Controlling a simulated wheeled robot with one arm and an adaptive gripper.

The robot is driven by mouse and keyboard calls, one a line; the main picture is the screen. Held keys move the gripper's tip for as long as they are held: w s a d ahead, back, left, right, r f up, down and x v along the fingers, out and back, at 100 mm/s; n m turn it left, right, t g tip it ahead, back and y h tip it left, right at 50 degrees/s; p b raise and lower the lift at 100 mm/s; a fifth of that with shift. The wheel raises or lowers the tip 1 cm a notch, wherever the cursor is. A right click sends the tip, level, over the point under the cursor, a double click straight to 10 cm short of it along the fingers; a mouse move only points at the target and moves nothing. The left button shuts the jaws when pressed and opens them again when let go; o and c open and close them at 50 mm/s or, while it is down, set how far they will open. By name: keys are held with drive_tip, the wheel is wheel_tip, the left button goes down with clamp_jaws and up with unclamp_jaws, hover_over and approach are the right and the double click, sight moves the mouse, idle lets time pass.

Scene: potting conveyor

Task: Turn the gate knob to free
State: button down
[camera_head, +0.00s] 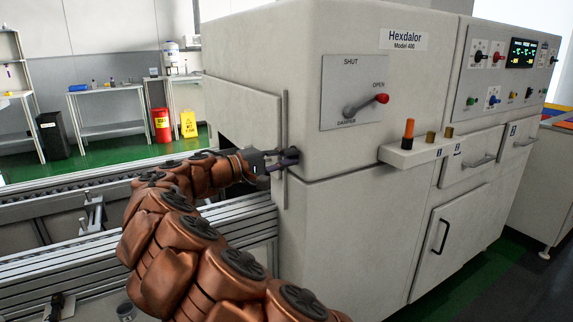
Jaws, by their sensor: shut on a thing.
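The pale machine labelled Hexdalor Model 400 (350,220) stands in the middle. A thin vertical rail (285,110) runs down its left front corner, beside the opening where the conveyor enters. My gripper (288,159) reaches that rail from the left, and its jaws are shut on a small dark thing there, by its place the gate knob. The jaws and the rail cover most of the knob, so its turn position and any marks around it cannot be read.
A damper lever with a red ball end (382,98) is on a plate above right, pointing toward OPEN. A small shelf (415,152) juts out with an orange-and-black peg (408,133) and two brass-coloured pieces. The conveyor (60,200) runs in at left. Shelves and bins stand far behind.

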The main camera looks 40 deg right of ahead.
idle(0.4)
drive_tip(key=c, duration=1.2)
unclamp_jaws()
drive_tip(key=shift+o, duration=0.2)
drive_tip(key=w+a, duration=0.1)
drive_tip(key=a, duration=1.1)
